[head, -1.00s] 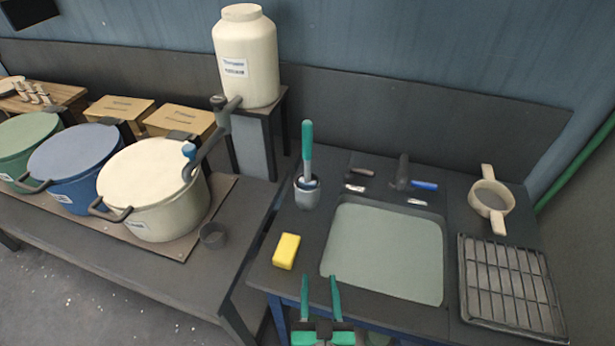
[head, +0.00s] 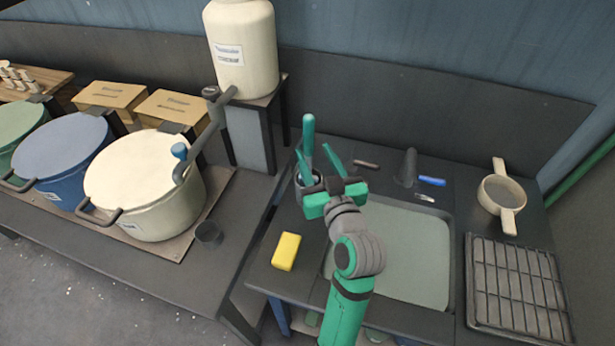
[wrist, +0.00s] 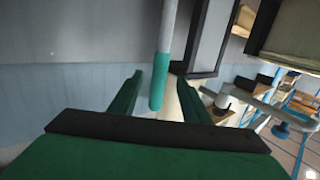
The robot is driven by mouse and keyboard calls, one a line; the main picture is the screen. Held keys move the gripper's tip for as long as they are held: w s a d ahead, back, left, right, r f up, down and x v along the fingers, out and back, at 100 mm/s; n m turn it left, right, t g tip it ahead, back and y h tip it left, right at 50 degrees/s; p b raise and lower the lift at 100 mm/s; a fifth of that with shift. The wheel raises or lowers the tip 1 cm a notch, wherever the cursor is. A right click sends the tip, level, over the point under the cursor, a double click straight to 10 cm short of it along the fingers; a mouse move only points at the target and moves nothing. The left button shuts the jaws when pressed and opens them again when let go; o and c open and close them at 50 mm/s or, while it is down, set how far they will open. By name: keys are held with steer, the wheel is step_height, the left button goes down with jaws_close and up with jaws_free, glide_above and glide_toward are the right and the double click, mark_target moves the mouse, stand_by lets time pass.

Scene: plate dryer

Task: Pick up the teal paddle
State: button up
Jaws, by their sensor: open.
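The teal paddle (head: 308,128) stands upright in a small grey cup (head: 298,187) at the back left of the sink, its teal handle end up. The cup is partly hidden behind my gripper. My gripper (head: 312,150) is open and empty, its two teal fingers pointing at the handle. In the wrist view the paddle's teal handle (wrist: 159,85) and pale shaft show between the fingertips (wrist: 159,76). I cannot tell whether the handle is inside the jaws or just beyond them.
The sink basin (head: 415,260) lies under my arm. A yellow sponge (head: 286,251) sits to its left, a slatted rack (head: 513,285) and a two-handled strainer (head: 500,195) to its right. A large cream pot (head: 150,205) stands on the left bench.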

mark_target(310, 146)
steer(key=x, duration=0.5)
steer(key=shift+w, duration=0.3)
steer(key=shift+x, duration=2)
steer(key=shift+r, duration=0.1)
jaws_close()
